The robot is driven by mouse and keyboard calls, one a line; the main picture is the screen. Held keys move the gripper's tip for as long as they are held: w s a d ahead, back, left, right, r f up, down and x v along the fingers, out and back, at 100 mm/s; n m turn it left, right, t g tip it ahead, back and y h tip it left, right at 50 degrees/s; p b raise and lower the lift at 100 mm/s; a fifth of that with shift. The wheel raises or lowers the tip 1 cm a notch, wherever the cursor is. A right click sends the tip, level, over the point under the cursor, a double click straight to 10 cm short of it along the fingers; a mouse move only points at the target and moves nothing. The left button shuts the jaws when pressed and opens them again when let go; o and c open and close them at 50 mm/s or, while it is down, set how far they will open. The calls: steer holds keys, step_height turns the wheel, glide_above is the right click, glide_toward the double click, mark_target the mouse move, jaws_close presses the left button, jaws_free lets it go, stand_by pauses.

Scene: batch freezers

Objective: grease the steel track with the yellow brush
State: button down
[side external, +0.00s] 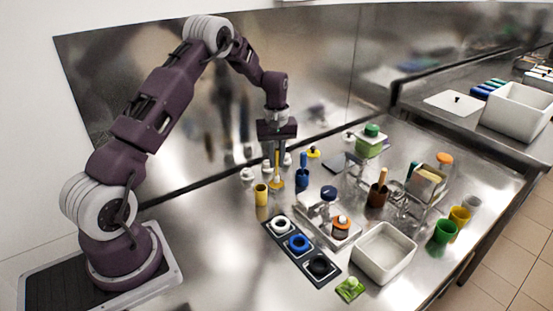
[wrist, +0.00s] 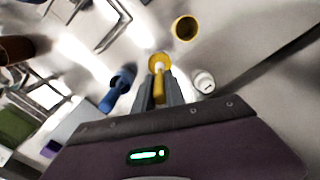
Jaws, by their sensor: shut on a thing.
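The yellow brush (side external: 277,165) stands upright between the fingers of my gripper (side external: 277,153), which is shut on its handle. In the wrist view the yellow handle (wrist: 158,87) lies between the fingertips (wrist: 158,84). A yellow round piece (side external: 276,184) with a pale centre is at its lower end; I cannot tell if it is the brush head or a separate dish. A yellow cup (side external: 261,195), open and apparently empty in the wrist view (wrist: 184,28), stands beside it. I cannot identify the steel track for certain; a low steel piece (side external: 345,241) lies right of the gripper.
A dark ring holder (side external: 275,236), brown cup (side external: 377,197), wire frames and a white bin (side external: 384,268) lie rightward. The front-left counter is clear.

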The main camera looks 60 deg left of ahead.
steer(key=shift+f, duration=0.5)
stand_by(1.0)
steer(key=shift+r, duration=0.1)
steer(key=shift+r, duration=3.45)
steer(key=s+d+m, duration=0.5)
steer(key=d+m, duration=0.1)
steer(key=d, duration=0.3)
steer(key=s+d+m, duration=0.5)
steer(key=d+m, duration=0.1)
steer(key=d, duration=0.3)
steer(key=w+a+r, duration=0.3)
steer(key=w+a, duration=0.1)
steer(key=w, duration=0.5)
steer(key=shift+w+a, duration=0.2)
steer(key=shift+a, duration=0.15)
